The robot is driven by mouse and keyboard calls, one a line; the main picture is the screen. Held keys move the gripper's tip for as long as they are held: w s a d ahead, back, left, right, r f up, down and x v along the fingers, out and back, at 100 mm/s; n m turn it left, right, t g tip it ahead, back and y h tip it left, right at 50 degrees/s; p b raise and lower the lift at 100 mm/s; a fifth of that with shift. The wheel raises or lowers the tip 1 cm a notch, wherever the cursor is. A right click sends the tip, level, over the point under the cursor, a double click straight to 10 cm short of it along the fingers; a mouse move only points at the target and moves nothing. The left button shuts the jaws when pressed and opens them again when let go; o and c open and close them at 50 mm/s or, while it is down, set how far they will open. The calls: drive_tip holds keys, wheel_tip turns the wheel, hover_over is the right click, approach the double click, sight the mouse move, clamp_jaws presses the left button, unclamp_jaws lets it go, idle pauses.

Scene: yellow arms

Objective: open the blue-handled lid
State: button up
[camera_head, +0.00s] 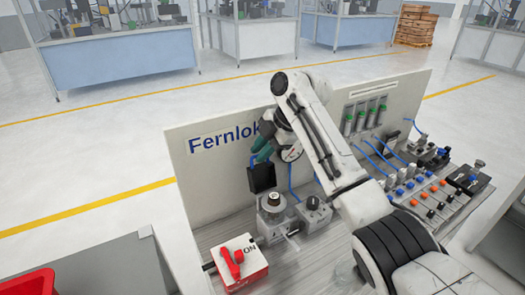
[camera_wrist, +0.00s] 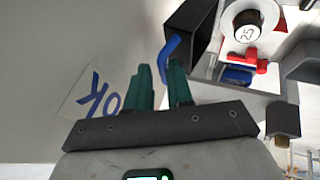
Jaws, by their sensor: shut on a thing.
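The black box-like lid (camera_head: 262,178) hangs on the upright white panel below the "Fernlok" lettering in the head view. In the wrist view the black piece (camera_wrist: 194,27) is at the top centre, with the blue handle (camera_wrist: 171,48) projecting from it. My gripper, with green fingers (camera_wrist: 162,72), is shut on the blue handle, which lies between the fingertips. In the head view my gripper (camera_head: 260,152) is just above the black lid against the panel. The handle is mostly hidden there by the fingers.
A white box with a red lever (camera_head: 238,262) stands on the bench at front left. Round-topped grey fixtures (camera_head: 273,208) stand below the lid. Blue hoses and several knobs (camera_head: 412,190) fill the right of the bench. The panel (camera_head: 205,190) rises close behind my gripper.

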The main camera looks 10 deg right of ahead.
drive_tip(key=o, duration=0.4)
drive_tip(key=shift+w+a, duration=0.15)
drive_tip(key=b+v, duration=0.2)
drive_tip(key=v, duration=0.8)
drive_tip(key=shift+r, duration=0.35)
drive_tip(key=shift+d, duration=0.2)
